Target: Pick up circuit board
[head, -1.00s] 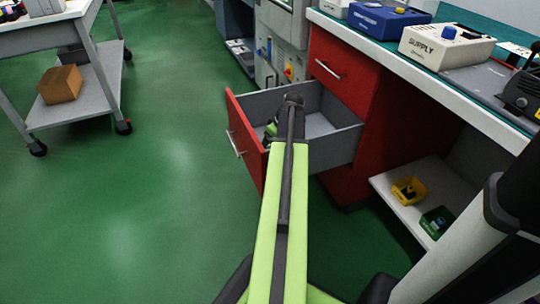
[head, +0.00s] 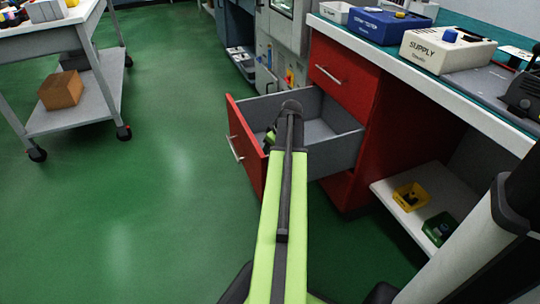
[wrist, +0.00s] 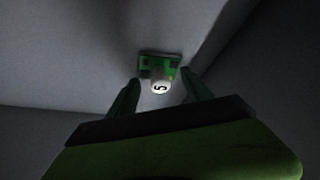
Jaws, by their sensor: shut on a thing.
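The circuit board (wrist: 158,66) is small and green with a round white part marked with a dark character. It shows in the wrist view at the tips of my gripper (wrist: 160,90), between the two fingers. My gripper is shut on the board, inside the grey drawer. In the head view my arm reaches over the open red-fronted drawer (head: 328,133). There the board is hidden, and my gripper is mostly hidden behind the arm.
The open drawer's red front (head: 246,145) stands out from the red cabinet (head: 345,70). A white workbench (head: 440,88) with a supply box (head: 447,50) is at the right.

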